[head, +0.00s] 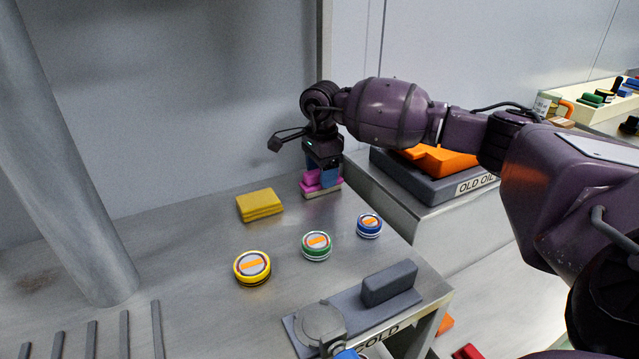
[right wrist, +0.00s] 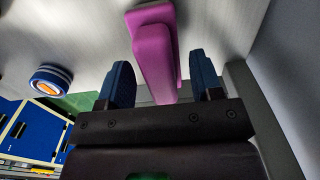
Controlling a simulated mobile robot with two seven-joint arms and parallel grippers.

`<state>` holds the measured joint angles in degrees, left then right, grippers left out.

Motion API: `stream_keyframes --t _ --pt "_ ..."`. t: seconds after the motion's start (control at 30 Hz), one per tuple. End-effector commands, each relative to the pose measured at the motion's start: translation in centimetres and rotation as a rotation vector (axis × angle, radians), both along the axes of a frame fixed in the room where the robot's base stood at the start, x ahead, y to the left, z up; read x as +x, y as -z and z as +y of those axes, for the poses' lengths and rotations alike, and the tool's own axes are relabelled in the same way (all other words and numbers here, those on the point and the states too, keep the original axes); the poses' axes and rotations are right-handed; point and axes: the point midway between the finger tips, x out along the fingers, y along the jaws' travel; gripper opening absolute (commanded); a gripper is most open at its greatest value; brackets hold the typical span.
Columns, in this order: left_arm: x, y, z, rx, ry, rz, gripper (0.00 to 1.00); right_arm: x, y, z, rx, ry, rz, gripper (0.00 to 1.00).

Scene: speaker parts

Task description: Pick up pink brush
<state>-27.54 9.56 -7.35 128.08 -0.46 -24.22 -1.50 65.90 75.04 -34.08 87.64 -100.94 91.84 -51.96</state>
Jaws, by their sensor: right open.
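The pink brush (head: 309,185) stands on the metal table near the back wall, partly hidden by my right gripper (head: 322,172) in the head view. It has a pink handle block on a wider base, with a pale underside. In the right wrist view the pink brush (right wrist: 152,45) lies ahead of and between the two blue fingers of my right gripper (right wrist: 160,62). The fingers are open, with gaps showing on both sides of the handle. My left gripper is not in view.
A yellow sponge-like block (head: 260,205) lies left of the brush. Yellow (head: 252,268), green (head: 316,246) and blue (head: 369,226) round tins stand in front. A grey box marked "OLD OIL" (head: 430,184) is to the right. The back wall is close behind the brush.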

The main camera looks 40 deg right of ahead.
Motion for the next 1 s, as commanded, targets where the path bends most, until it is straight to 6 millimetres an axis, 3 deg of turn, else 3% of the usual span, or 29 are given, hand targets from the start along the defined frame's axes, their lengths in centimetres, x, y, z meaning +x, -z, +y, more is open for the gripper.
stream_keyframes --t 0.23,0.6,0.87,1.0 --pt "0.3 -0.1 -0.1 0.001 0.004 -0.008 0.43 0.0 0.0 0.0 0.000 0.000 -0.003 0.60" --pt "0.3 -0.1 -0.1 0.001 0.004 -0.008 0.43 0.0 0.1 0.0 0.000 0.000 -0.003 0.05" --pt "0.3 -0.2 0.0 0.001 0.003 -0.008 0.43 0.1 -0.2 0.0 0.000 0.000 -0.004 0.05" --pt "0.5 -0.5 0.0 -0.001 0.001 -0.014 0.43 0.1 -1.6 0.0 0.000 0.000 -0.007 0.05"
